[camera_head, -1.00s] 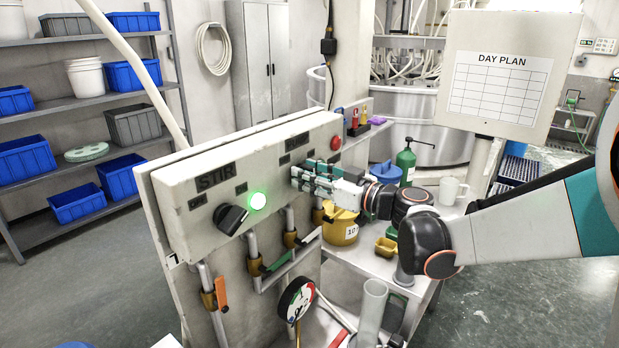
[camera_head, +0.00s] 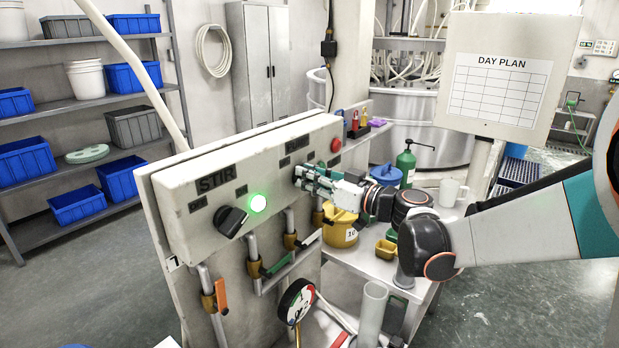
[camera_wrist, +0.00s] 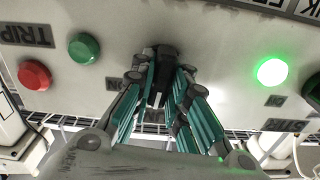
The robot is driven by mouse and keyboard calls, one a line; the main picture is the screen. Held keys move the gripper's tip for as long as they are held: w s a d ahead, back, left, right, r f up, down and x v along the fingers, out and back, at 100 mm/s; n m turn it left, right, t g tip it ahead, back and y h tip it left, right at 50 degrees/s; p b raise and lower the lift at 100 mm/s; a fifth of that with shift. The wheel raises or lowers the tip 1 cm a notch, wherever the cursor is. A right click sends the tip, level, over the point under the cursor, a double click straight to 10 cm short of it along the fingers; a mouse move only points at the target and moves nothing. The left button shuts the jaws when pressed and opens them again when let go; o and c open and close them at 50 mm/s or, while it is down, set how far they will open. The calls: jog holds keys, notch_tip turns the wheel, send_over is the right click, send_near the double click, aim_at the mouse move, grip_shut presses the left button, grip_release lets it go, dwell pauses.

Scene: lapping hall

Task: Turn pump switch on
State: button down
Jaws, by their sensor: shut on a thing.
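The pump switch (camera_wrist: 161,60) is a black knob on the pale panel, partly hidden by my fingers. In the head view my gripper (camera_head: 303,179) reaches it from the right, below a dark label too small to read. In the wrist view my gripper (camera_wrist: 165,82) has its teal-sided fingers on either side of the knob, shut on it. A green lamp or button (camera_wrist: 84,48) beside the knob looks unlit.
The STIR knob (camera_head: 231,219) and its lit green lamp (camera_head: 257,202) are left on the same panel. A red button (camera_head: 336,145) is at the right end. Pipes with valve handles (camera_head: 279,264) run below. A yellow pot (camera_head: 340,232) stands on the bench under my gripper.

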jog(key=m, duration=0.5)
jog(key=shift+w, duration=0.1)
jog(key=m, duration=0.5)
jog(key=shift+d+f+m, duration=0.15)
jog(key=shift+m, duration=0.15)
dwell(0.4)
jog(key=c, duration=1.6)
grip_release()
jog(key=shift+o, duration=0.2)
jog(key=shift+p, duration=0.3)
jog(key=v, duration=1.2)
